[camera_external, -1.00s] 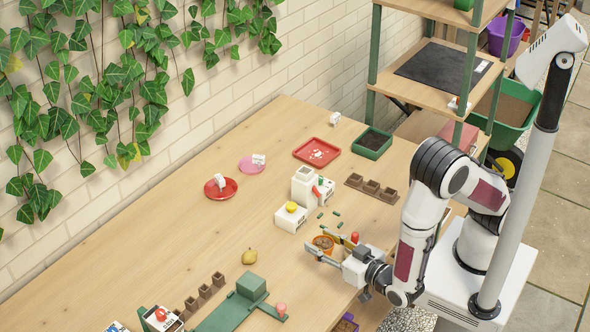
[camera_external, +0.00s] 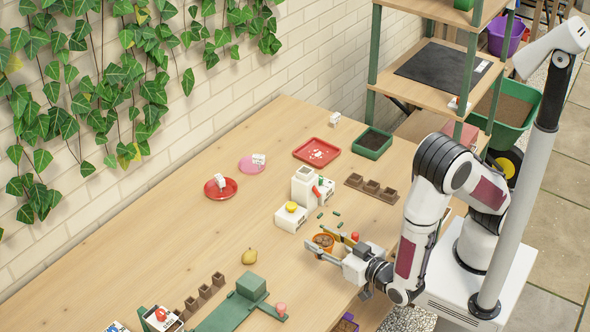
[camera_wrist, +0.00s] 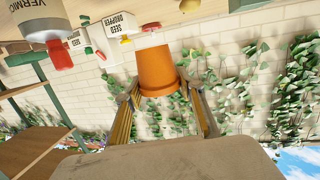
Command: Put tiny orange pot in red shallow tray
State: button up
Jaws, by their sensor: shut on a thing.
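In the wrist view the orange pot (camera_wrist: 158,72) sits between the fingers of my gripper (camera_wrist: 160,98), and the picture is upside down. I cannot tell whether the pot is clear of the table.

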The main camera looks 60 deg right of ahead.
aim_at(325, 245)
jog(key=shift+r, duration=4.2)
jog(key=w+d+r+n+y, duration=0.1)
jog(key=w, duration=0.8)
jog(key=w+d+r+n+y, duration=0.1)
jog(key=w+d+r, duration=0.1)
jog(key=w, duration=0.8)
jog(key=w+d+r+n+y, duration=0.1)
jog(key=w+d+r+y, duration=0.1)
jog(key=w+d, duration=0.9)
jog(key=w+d+f+n+y, duration=0.1)
jog(key=w+d+f+y, duration=0.15)
jog(key=d, duration=1.45)
jog(key=s+d+f, duration=0.1)
jog(key=s+d, duration=0.1)
jog(key=d, duration=0.6)
jog(key=s+d+f, duration=0.2)
jog(key=d, duration=0.5)
jog(key=shift+h, duration=0.25)
jog(key=shift+w+f, duration=0.15)
jog(key=shift+f, duration=1.05)
jog(key=shift+w+f, duration=0.1)
jog(key=shift+f, duration=1.1)
